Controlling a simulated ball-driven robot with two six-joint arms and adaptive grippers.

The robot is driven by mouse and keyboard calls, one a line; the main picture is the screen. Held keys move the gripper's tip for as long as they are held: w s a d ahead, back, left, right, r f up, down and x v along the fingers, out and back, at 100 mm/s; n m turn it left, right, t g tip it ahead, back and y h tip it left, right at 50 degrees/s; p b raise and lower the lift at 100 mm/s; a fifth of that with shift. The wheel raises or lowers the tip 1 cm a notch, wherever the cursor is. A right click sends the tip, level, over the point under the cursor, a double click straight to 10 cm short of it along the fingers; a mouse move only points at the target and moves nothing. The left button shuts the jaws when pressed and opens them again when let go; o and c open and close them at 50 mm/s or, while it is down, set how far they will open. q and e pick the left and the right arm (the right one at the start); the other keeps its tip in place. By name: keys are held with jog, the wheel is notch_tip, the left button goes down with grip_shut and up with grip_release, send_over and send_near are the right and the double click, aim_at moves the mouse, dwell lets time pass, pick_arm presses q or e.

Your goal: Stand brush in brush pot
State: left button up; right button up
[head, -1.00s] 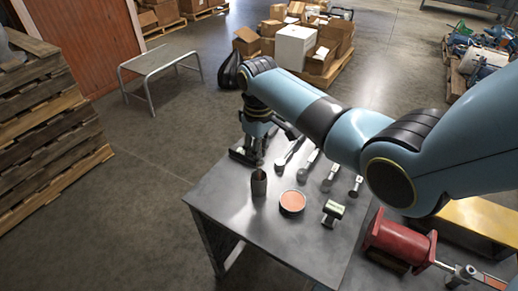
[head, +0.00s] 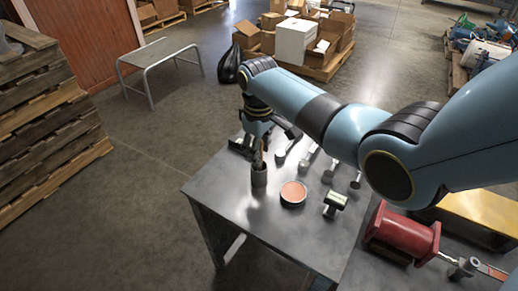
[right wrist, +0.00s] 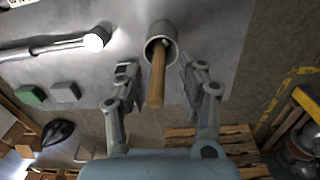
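The brush pot (head: 259,177), a dark grey cylinder, stands upright on the table near its left edge. The brush (head: 257,156) is in the pot with its wooden handle sticking up out of the mouth. In the right wrist view the pot (right wrist: 163,32) is at top centre and the handle (right wrist: 157,82) points out of it toward me. My right gripper (right wrist: 159,80) is open, its fingers either side of the handle with gaps on both sides. In the head view the right gripper (head: 259,136) is just above the pot. The brush's lower end is hidden. My left gripper is out of view.
A round tin with an orange-pink top (head: 292,193) and a small pale-topped block (head: 334,204) stand right of the pot. Several metal tools lie behind them, partly under my right arm. A red cylindrical device (head: 402,236) is at the lower right. The table's front left is clear.

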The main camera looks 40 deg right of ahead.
notch_tip(320, 180, up, 12)
jog(key=shift+s+a, duration=0.1)
jog(key=shift+s, duration=0.05)
dwell(0.5)
dwell(0.8)
